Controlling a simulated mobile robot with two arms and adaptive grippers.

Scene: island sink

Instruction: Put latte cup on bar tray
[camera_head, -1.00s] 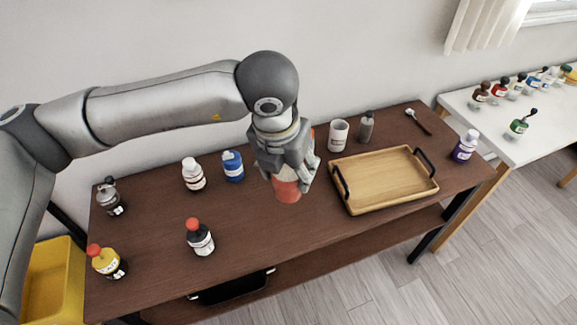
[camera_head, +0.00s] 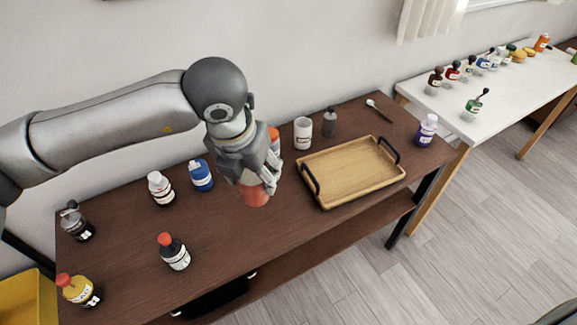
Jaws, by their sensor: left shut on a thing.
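My left gripper (camera_head: 262,178) is shut on a salmon-red cup (camera_head: 256,196), which I take to be the latte cup. The fingers hide its upper part. It is upright at the middle of the brown table, left of the tray; I cannot tell whether its base touches the tabletop. The wooden bar tray (camera_head: 352,172) with two black handles lies empty on the right part of the table. My right gripper is not in view.
A white cup (camera_head: 303,134) and a grey bottle (camera_head: 329,122) stand behind the tray. An orange-topped bottle (camera_head: 274,135) is partly hidden behind my gripper. A purple bottle (camera_head: 426,131) stands right of the tray. Several bottles stand on the left part of the table.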

